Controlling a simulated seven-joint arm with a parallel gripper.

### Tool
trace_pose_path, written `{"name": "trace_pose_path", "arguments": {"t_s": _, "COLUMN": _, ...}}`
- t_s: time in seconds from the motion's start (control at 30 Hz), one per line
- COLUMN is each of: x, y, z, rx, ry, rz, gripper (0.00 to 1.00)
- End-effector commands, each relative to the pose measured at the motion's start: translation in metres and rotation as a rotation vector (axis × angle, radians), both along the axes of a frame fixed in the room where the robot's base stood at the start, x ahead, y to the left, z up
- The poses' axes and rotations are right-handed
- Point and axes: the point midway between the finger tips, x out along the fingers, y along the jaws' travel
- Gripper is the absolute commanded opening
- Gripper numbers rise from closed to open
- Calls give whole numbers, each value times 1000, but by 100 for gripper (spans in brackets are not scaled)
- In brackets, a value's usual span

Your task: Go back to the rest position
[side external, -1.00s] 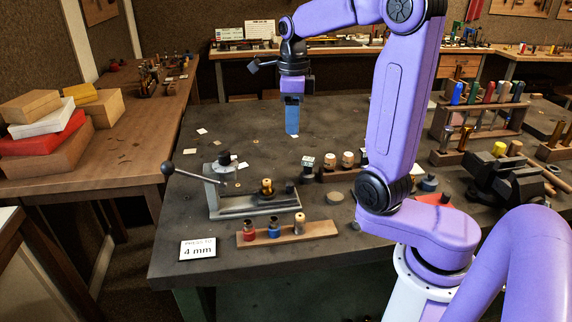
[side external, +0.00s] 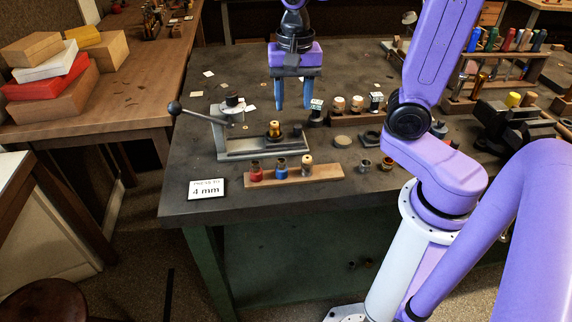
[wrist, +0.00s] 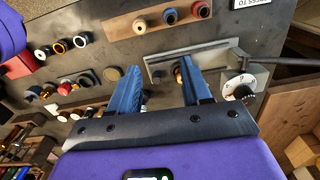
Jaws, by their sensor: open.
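My gripper (side external: 293,104) hangs above the dark workbench (side external: 190,170), its two blue fingers pointing down and apart with nothing between them. In the side view it is over the area behind the lever press (side external: 240,154). In the wrist view the gripper (wrist: 160,76) also shows open and empty, with the bench top below. The press has a long handle with a dark knob and a brass piece (side external: 274,130) on its bed. No rest position is marked in view.
A rack of coloured-handled tools (side external: 500,62) is at the back right. Loose cups (side external: 365,166) sit near my arm.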

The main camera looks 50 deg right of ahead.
Motion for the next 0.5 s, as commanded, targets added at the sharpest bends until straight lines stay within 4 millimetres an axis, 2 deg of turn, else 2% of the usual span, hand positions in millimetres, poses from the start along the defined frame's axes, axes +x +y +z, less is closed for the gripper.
{"name": "trace_pose_path", "arguments": {"t_s": 0.23, "x": -38, "y": 16, "z": -11, "rx": -2, "ry": -5, "rz": 499, "gripper": 48}}
{"name": "trace_pose_path", "arguments": {"t_s": 0.5, "x": -86, "y": 24, "z": -23, "rx": -4, "ry": -13, "rz": 1036, "gripper": 48}}
